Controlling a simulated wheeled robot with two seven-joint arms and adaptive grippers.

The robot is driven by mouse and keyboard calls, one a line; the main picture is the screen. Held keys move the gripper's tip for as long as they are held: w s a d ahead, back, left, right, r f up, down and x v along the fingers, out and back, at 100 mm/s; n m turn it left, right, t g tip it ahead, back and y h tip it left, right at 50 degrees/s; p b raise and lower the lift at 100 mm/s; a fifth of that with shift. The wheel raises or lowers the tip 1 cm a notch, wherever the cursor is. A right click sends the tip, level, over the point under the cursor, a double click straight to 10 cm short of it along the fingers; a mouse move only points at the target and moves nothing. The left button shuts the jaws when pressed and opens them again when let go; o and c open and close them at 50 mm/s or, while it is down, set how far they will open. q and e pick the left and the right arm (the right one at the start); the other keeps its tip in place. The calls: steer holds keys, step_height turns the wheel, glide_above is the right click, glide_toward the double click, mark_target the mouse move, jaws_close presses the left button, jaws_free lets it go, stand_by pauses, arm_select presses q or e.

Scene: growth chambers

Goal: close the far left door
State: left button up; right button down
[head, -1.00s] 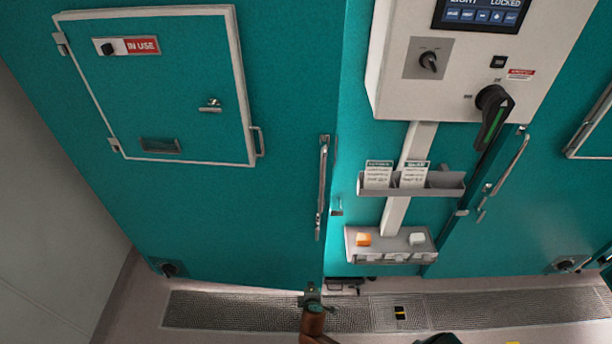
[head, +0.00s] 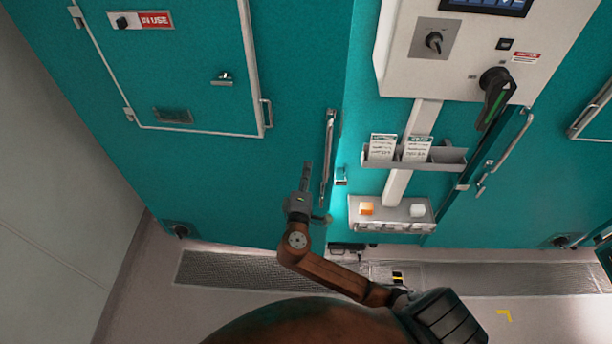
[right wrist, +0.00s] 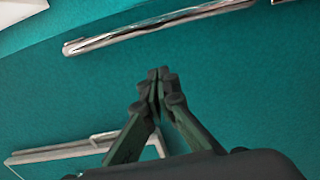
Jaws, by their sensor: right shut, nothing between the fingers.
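The far left door is a tall teal panel (head: 250,205) at the left of the head view. A long upright metal bar handle (head: 329,150) is near its right edge. I cannot tell whether the door is fully flush with its frame. My right gripper (head: 306,170) is in front of the door, just left of the handle's lower half, with its fingers pointing up in the picture. It is shut and empty. In the right wrist view, the closed fingertips (right wrist: 158,82) are apart from the handle (right wrist: 155,28) in the picture. My left gripper is not in view.
A small white-framed hatch (head: 180,70) with an IN USE sign is on the door. Right of the door are a white control box (head: 400,70), a card holder (head: 450,160) and a button shelf (head: 390,213). A floor grating (head: 225,268) runs along the bottom.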

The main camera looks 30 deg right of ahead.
mark_target(312, 144)
steer(key=p+x, duration=0.1)
steer(key=x, duration=0.7)
steer(key=shift+d, duration=0.1)
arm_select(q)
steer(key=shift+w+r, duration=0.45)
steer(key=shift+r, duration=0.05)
